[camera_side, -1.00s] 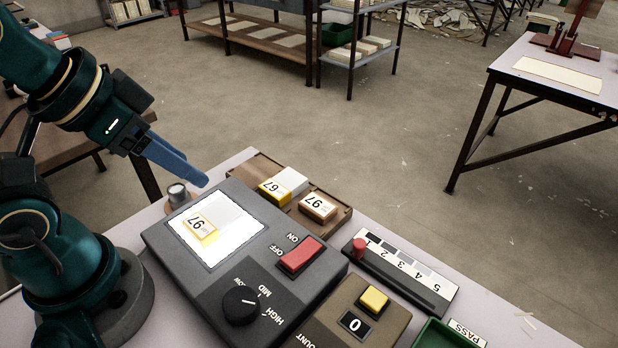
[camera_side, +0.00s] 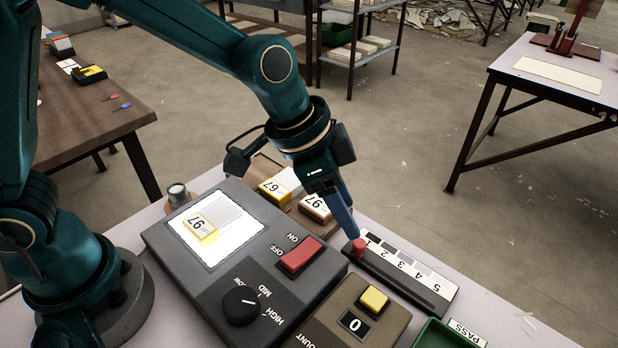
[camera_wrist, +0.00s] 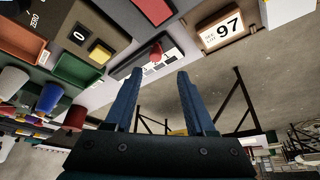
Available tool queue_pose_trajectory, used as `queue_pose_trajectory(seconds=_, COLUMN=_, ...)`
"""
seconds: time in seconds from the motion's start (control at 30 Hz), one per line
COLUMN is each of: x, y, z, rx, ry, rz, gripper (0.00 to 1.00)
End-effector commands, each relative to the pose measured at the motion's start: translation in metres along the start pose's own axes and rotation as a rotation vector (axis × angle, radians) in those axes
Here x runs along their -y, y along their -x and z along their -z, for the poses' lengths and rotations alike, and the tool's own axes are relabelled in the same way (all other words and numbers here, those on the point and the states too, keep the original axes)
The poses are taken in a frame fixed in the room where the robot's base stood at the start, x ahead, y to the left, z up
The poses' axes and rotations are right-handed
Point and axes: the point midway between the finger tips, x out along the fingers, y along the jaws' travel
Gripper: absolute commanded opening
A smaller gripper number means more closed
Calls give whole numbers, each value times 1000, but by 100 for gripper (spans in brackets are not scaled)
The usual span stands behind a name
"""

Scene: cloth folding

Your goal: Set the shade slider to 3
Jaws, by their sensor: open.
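The shade slider (camera_side: 405,272) is a dark strip with a white scale marked 1 to 5 and grey shade patches, at the table's right edge. Its red knob (camera_side: 359,248) stands at the 1 end. My gripper (camera_side: 350,232) hangs just above and behind the knob in the side view, its blue fingers pointing down. In the wrist view the two fingers (camera_wrist: 158,75) are spread apart with nothing between them. The red knob also shows there (camera_wrist: 155,52), beyond the fingertips and roughly between them. It looks apart from the fingers.
A grey box with a lit panel (camera_side: 240,245), red switch (camera_side: 300,257) and black dial (camera_side: 240,304) stands left. A counter (camera_side: 340,325) with a yellow button and a green tray (camera_side: 440,336) are near the front. A wooden tray (camera_side: 262,168) with blocks lies behind.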

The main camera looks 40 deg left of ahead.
Motion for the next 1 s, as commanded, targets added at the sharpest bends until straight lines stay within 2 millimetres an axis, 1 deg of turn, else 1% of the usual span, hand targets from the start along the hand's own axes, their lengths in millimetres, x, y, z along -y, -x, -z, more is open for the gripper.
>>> queue_pose_trajectory(seconds=0.03, x=-4, y=-6, z=-4, rx=17, ry=-6, rz=-10, gripper=55)
queue_pose_trajectory(seconds=0.13, x=-8, y=-13, z=-6, rx=27, ry=-13, rz=-18, gripper=55)
queue_pose_trajectory(seconds=0.5, x=-8, y=-51, z=-6, rx=26, ry=-11, rz=-17, gripper=55)
queue_pose_trajectory(seconds=0.67, x=-8, y=-58, z=-6, rx=24, ry=-12, rz=-15, gripper=55)
queue_pose_trajectory(seconds=0.9, x=-8, y=-58, z=-6, rx=23, ry=-12, rz=-15, gripper=55)
queue_pose_trajectory(seconds=0.97, x=-8, y=-58, z=-6, rx=23, ry=-12, rz=-15, gripper=32)
queue_pose_trajectory(seconds=1.0, x=-8, y=-58, z=-6, rx=23, ry=-11, rz=-15, gripper=17)
